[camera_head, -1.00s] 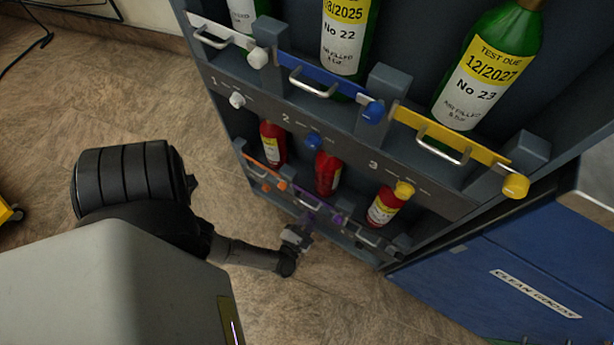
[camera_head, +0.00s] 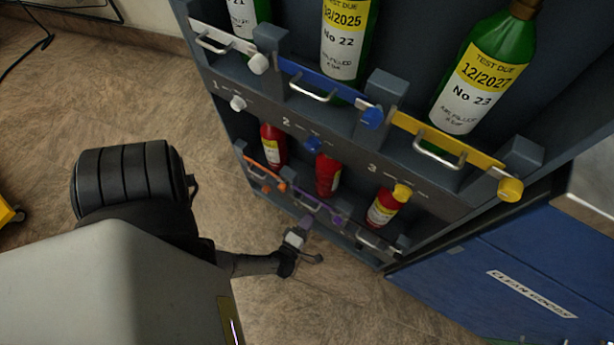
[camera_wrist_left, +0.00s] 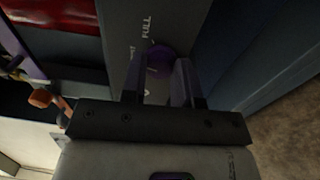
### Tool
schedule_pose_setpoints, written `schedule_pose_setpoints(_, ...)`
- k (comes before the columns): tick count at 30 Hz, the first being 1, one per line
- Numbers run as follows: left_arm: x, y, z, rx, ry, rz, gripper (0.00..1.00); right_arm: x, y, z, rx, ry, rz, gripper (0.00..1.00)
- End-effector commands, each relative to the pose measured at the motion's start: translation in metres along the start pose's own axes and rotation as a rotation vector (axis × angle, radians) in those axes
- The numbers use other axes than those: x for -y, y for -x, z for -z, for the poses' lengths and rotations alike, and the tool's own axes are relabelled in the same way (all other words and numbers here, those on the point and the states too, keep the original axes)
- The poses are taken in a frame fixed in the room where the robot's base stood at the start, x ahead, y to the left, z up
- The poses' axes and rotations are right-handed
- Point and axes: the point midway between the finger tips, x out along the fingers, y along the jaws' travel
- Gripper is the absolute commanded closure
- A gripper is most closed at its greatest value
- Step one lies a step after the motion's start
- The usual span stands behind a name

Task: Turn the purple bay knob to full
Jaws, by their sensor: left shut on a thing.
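The purple bay knob (camera_wrist_left: 160,58) is in the left wrist view, on a grey panel with the word FULL printed beside it. My left gripper (camera_wrist_left: 160,76) is shut on this knob, with one finger on each side of it. Part of the knob is hidden between the fingers. In the head view my left gripper (camera_head: 296,237) is low at the front of the rack, below the purple bar (camera_head: 318,208). The bay knob itself cannot be made out there. My right gripper is not in view.
The grey rack (camera_head: 345,130) holds green bottles (camera_head: 482,75) above and red cylinders (camera_head: 328,174) below. White, blue, yellow and orange bars with handles cross its bays. A blue cabinet (camera_head: 455,290) stands at the right.

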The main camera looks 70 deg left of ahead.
Motion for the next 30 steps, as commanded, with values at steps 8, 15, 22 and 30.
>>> schedule_pose_setpoints(8,-0.001,0.000,0.000,0.010,-0.263,-0.004,0.95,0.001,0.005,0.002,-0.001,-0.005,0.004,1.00)
schedule_pose_setpoints(15,0.000,0.000,0.000,0.020,-0.482,-0.006,0.95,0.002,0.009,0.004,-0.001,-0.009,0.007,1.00)
schedule_pose_setpoints(22,0.000,0.000,0.001,0.028,-0.659,-0.010,0.95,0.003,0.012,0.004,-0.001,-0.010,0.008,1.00)
schedule_pose_setpoints(30,0.001,0.000,0.001,0.035,-0.798,-0.012,0.95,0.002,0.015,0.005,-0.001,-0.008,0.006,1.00)
